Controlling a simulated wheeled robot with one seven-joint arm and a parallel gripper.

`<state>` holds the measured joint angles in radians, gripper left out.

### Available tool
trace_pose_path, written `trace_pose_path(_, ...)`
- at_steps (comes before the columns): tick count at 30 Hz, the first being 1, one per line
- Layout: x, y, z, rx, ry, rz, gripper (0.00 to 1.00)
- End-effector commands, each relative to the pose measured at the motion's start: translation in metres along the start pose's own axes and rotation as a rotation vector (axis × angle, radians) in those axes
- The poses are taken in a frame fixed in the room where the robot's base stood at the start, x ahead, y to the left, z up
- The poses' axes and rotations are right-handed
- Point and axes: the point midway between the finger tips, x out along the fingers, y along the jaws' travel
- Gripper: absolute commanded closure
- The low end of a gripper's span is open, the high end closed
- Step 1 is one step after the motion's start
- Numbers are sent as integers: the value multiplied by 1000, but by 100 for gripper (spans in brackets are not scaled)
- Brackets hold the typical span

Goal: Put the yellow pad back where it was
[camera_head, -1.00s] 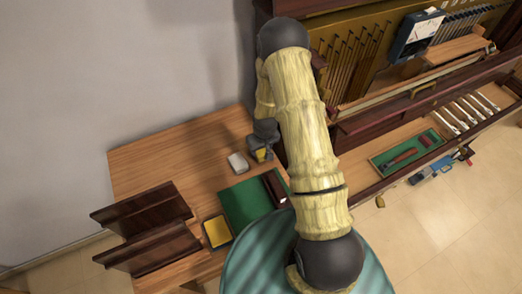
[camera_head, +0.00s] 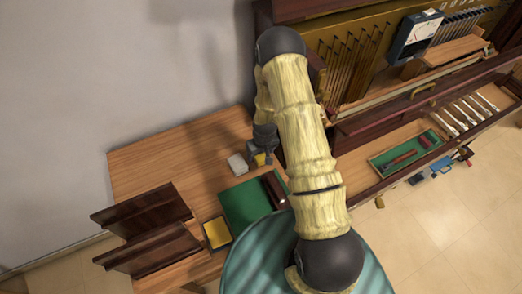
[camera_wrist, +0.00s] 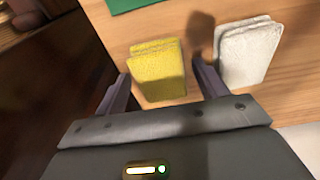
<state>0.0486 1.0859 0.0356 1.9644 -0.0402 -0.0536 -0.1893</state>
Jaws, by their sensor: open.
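The yellow pad (camera_wrist: 158,72) stands on the wooden table in the wrist view, between the two dark fingers of my gripper (camera_wrist: 161,70). The fingers are open, with one on each side of the pad, and a gap shows beside it. In the head view a small part of the yellow pad (camera_head: 260,159) shows below my gripper (camera_head: 258,153). A white pad (camera_wrist: 248,52) stands just right of the right finger in the wrist view. The white pad (camera_head: 237,164) is left of my gripper in the head view.
A green mat (camera_head: 243,203) lies on the table (camera_head: 150,163) with a dark red box (camera_head: 274,190) at its edge. A dark-framed tray with a yellow surface (camera_head: 217,232) lies at its left. A dark wooden stand (camera_head: 145,218) occupies the left. The table's back left is clear.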

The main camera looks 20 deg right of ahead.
Motion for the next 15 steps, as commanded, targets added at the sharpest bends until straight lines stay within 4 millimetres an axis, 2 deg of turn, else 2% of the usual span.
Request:
trace_pose_path(5,-9,0,-1,0,2,0,28)
trace_pose_path(15,-54,0,-1,1,4,1,28)
